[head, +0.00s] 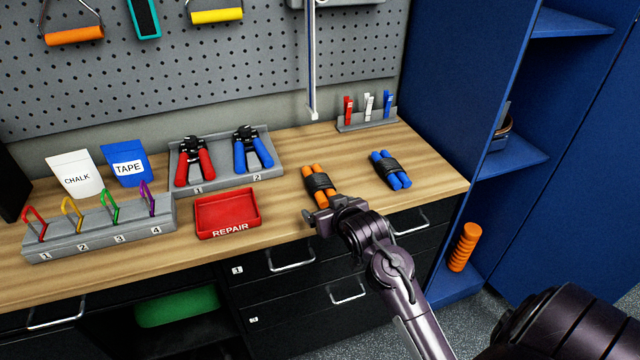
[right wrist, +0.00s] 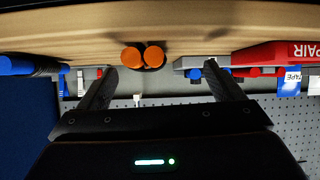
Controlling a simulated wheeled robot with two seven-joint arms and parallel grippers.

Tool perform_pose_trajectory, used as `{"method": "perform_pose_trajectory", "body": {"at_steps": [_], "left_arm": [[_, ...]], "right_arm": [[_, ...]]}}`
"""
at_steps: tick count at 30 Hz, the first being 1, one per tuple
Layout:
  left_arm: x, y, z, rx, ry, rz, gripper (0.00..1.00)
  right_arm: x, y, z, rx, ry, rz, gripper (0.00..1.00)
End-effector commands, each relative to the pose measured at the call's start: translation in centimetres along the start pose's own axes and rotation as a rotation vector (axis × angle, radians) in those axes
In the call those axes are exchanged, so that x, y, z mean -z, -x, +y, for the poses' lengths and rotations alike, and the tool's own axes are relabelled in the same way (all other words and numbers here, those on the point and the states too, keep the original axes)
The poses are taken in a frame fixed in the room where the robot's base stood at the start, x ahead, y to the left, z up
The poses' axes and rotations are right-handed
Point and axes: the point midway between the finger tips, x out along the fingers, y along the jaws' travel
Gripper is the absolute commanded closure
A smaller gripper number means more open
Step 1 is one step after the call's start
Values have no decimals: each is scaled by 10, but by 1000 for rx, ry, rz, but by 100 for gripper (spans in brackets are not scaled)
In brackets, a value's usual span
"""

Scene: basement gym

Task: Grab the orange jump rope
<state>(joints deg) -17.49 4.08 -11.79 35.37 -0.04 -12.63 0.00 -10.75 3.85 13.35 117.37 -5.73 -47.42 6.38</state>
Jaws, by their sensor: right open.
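The orange jump rope (head: 320,184), with two orange handles and a dark band around its middle, lies on the wooden workbench near its front edge. My right gripper (head: 322,212) is just in front of it, partly hiding its near end. In the right wrist view the picture is upside down. The orange handle ends (right wrist: 143,56) show ahead, between the two spread fingers (right wrist: 158,74) and nearer the left one. The gripper is open and empty; I cannot see any contact. My left gripper is not in view.
A blue jump rope (head: 390,170) lies to the right on the workbench (head: 285,232). A red REPAIR tray (head: 227,212) is to the left, with a grey gripper-trainer stand (head: 270,152) behind. A blue cabinet (head: 500,168) stands at the right. Drawer handles (head: 348,290) project below.

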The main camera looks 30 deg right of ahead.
Motion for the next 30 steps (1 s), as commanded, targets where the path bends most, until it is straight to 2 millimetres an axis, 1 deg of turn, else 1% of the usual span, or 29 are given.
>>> {"method": "perform_pose_trajectory", "body": {"at_steps": [1,3,6,8,11,17,22,24,27,30], "left_arm": [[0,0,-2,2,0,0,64],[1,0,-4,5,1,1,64],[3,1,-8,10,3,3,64],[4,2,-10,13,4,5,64],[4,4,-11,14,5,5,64],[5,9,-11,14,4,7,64],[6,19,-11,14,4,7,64],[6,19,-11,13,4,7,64],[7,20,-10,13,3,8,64],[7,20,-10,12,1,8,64]], "right_arm": [[8,-6,7,-8,-15,32,13],[17,-11,14,-16,-33,72,13],[29,-20,24,-24,-55,118,13],[33,-28,26,-26,-60,130,13],[34,-39,27,-26,-60,133,13],[37,-53,26,-26,-60,131,13],[42,-76,26,-26,-60,132,13],[41,-85,26,-27,-60,130,13],[42,-93,27,-27,-59,131,13],[41,-96,27,-27,-59,131,13]]}}
